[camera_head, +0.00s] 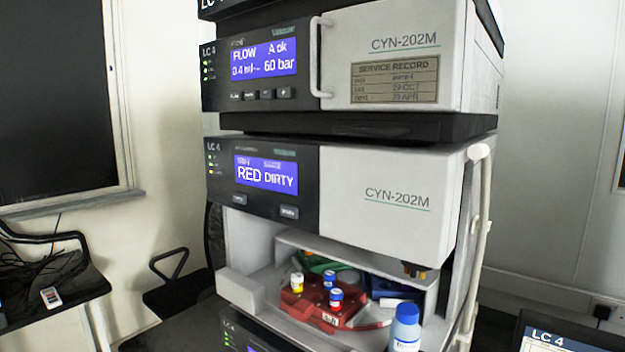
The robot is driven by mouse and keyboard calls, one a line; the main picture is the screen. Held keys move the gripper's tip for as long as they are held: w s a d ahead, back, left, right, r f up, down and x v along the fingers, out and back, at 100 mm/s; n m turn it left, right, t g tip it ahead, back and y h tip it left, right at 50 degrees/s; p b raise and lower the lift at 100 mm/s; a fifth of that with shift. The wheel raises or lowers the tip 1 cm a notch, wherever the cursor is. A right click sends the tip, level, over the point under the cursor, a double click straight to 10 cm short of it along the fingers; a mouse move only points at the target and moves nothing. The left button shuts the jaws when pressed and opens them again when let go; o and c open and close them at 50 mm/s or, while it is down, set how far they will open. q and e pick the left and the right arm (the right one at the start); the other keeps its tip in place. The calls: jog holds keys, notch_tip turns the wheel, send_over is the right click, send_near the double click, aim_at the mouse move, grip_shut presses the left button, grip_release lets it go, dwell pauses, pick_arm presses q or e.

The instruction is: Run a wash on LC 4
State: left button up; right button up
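The LC 4 stack fills the middle of the head view. Its upper module (400,75) has a blue display (264,60) reading FLOW, A ok, 0.4 ml and 60 bar, with a row of small buttons below. The module under it (390,190) is labelled LC 4, and its display (266,175) reads RED DIRTY. Below that display are a left button (239,199) and a right button (289,212); their lettering is too small to read surely. An open bay beneath holds a red vial tray (312,300) with several capped vials. Neither gripper is in view.
A blue-capped bottle (405,328) stands at the bay's front right. Green (318,262) and blue (392,288) racks sit behind the red tray. A vertical handle (320,57) sticks out from the upper module. An LC 4 screen (562,338) is at lower right.

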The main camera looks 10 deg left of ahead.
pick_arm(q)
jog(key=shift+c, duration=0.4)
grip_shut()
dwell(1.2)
